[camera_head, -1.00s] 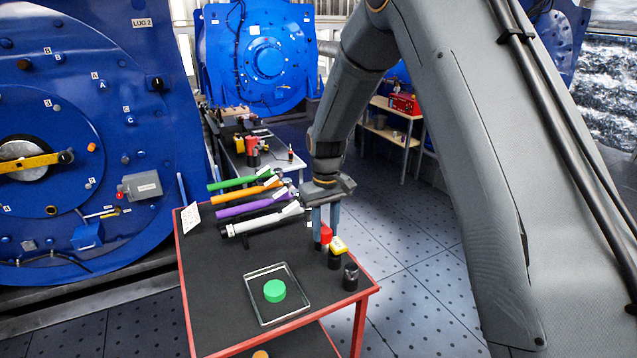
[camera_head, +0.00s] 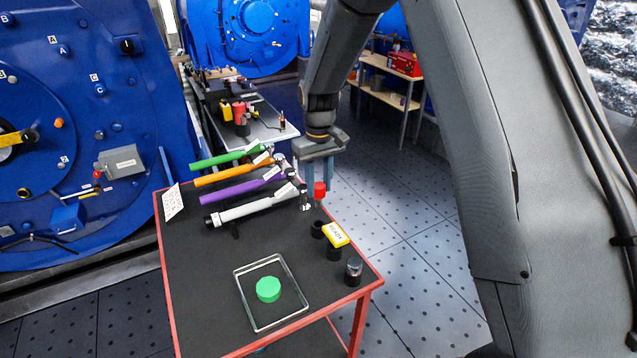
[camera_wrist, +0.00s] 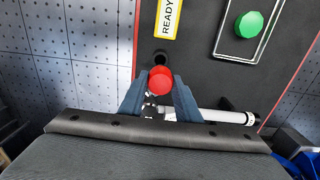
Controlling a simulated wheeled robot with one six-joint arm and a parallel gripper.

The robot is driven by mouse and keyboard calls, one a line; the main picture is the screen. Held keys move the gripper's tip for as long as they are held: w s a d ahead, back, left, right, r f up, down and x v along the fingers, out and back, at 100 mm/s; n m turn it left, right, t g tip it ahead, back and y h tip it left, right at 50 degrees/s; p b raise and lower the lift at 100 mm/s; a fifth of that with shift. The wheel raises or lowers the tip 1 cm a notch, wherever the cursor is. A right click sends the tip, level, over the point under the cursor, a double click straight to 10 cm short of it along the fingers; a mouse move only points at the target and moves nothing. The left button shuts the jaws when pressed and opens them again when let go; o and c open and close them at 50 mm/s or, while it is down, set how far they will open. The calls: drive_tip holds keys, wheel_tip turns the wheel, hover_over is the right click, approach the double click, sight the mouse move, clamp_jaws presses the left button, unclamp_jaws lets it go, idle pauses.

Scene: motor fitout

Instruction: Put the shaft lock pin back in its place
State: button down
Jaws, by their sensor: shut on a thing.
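My gripper (camera_head: 318,186) is shut on a red-capped piece (camera_head: 319,190), which appears to be the shaft lock pin. It holds the piece above the right side of the red-edged cart. In the wrist view the round red top (camera_wrist: 160,79) sits between the two blue-grey fingers (camera_wrist: 160,98); the part below the top is hidden. A black round holder (camera_head: 317,229) stands on the cart just below the gripper, with no red cap in it. It also shows in the wrist view (camera_wrist: 158,57).
Beside the holder are a yellow READY block (camera_head: 336,235) and a dark cylinder (camera_head: 353,271). A clear tray (camera_head: 291,306) holds a green disc (camera_head: 268,289). Green, orange, purple and white tools lie along the cart's back. A blue motor (camera_head: 75,120) stands left; floor right is open.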

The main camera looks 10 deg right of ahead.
sight(319, 208)
drive_tip(key=shift+r, duration=0.15)
drive_tip(key=shift+f+b, duration=1.15)
drive_tip(key=shift+f, duration=1.75)
drive_tip(key=shift+f+b, duration=1.1)
drive_tip(key=shift+f, duration=1.7)
drive_tip(key=c, duration=1.2)
unclamp_jaws()
wheel_tip(319, 208, up, 8)
drive_tip(key=shift+f+b, duration=0.25)
drive_tip(key=shift+b, duration=0.85)
drive_tip(key=shift+r, duration=0.2)
